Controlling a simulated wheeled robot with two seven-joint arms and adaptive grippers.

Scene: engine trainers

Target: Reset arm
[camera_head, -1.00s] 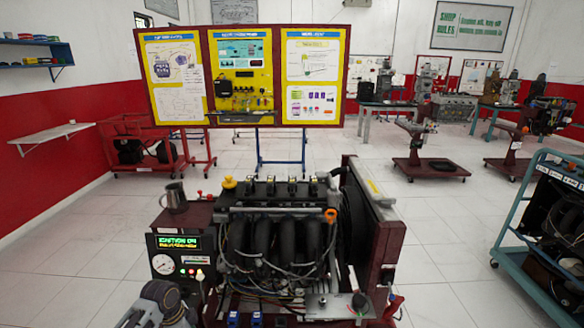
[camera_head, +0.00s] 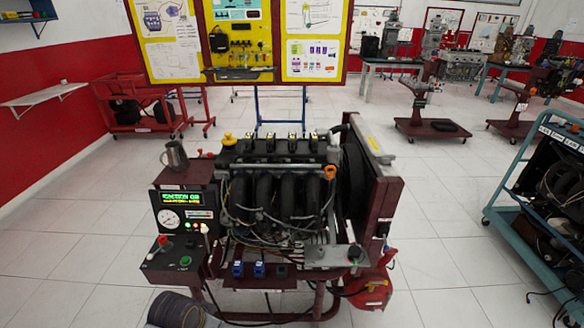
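The engine trainer (camera_head: 285,195) stands in the middle of the head view on a dark red frame. Its gauge panel (camera_head: 185,208) on the left has a lit green display and a round dial. A metal mug (camera_head: 175,156) stands on top of the panel housing. A dark rounded part at the bottom left edge may be a link of my arm. Neither of my grippers shows, so I cannot see whether they hold anything.
A blue-green trolley (camera_head: 505,215) with an engine stands at the right. A yellow display board (camera_head: 240,42) and a red frame cart (camera_head: 140,105) are behind the trainer. A wall shelf (camera_head: 42,93) is at the left. The tiled floor is open on both sides.

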